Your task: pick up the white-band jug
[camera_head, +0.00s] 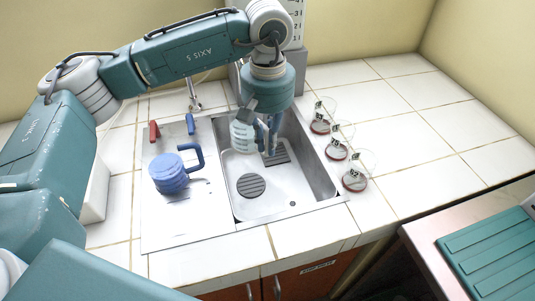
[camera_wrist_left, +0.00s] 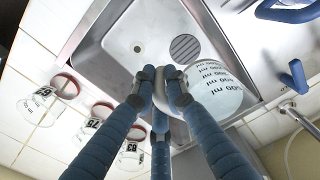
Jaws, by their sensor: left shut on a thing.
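The white-band jug (camera_head: 241,138) is clear with a pale band and hangs over the steel sink. In the left wrist view the jug (camera_wrist_left: 216,92) shows black ml marks on its side and a pale handle between my fingers. My left gripper (camera_head: 267,146) is shut on that handle, and its blue fingers also show in the left wrist view (camera_wrist_left: 162,92). The fingers hide part of the handle. My right gripper is not in view.
A blue jug (camera_head: 168,175) with a blue handle stands on the drainboard (camera_head: 180,220) left of the sink (camera_head: 285,201). Several glass vessels with red rims (camera_head: 336,150) stand right of it. The tap (camera_head: 192,95) is behind. The right counter (camera_head: 430,90) is clear.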

